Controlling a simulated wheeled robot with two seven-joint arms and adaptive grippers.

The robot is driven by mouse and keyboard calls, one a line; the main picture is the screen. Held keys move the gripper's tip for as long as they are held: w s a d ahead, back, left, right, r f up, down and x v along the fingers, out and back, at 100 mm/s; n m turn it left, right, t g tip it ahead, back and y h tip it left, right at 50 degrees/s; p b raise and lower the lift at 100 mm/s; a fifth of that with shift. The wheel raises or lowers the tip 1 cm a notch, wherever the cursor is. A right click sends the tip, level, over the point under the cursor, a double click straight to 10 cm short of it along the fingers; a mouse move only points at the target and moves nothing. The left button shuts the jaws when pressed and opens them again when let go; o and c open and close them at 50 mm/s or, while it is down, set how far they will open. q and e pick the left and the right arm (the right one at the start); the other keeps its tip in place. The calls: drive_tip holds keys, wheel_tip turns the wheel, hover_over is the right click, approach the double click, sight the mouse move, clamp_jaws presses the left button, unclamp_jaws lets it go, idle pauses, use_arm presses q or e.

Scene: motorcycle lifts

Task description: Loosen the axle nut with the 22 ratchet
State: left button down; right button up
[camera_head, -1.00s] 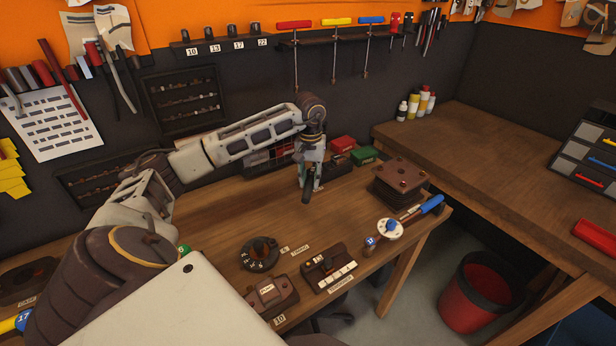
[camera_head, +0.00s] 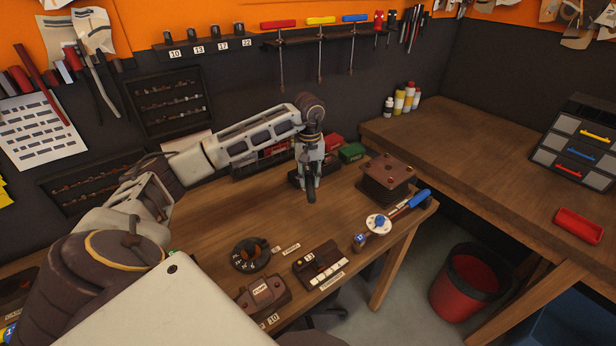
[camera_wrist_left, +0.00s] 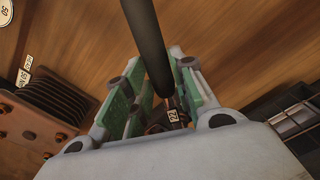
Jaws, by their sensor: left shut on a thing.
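My left gripper (camera_head: 310,178) is above the far part of the wooden bench, pointing down, shut on the ratchet. In the left wrist view, the ratchet's black handle (camera_wrist_left: 149,45) runs up from between the green-sided fingers (camera_wrist_left: 148,103). A small tag reading 22 (camera_wrist_left: 173,116) shows at its lower end. In the head view the dark handle (camera_head: 311,195) hangs below the fingers. I cannot make out the axle nut. My right gripper is not in view.
A block of stacked brown plates (camera_head: 386,182) stands right of the gripper. Near it lies a blue-handled tool (camera_head: 417,199) with a white disc (camera_head: 378,223). A dark dial (camera_head: 250,255) and small blocks line the front edge. The bench middle is clear.

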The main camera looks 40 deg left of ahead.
use_arm(q)
drive_tip(key=shift+w+d+n+p, duration=0.35)
drive_tip(key=shift+w+d+n, duration=0.75)
drive_tip(key=shift+w+n, duration=0.3)
drive_tip(key=shift+w+d+n, duration=0.4)
drive_tip(key=shift+w+n, duration=0.3)
drive_tip(key=shift+w, duration=0.1)
drive_tip(key=shift+w+d+n, duration=0.35)
drive_tip(key=shift+w+n, duration=0.35)
drive_tip(key=shift+w, duration=0.1)
drive_tip(key=w+n, duration=0.1)
drive_tip(key=w, duration=0.1)
drive_tip(key=w+n, duration=0.1)
drive_tip(key=shift+w+d+n, duration=0.2)
drive_tip(key=shift+d+n, duration=0.1)
drive_tip(key=shift+r+p, duration=0.55)
drive_tip(key=shift+p, duration=0.05)
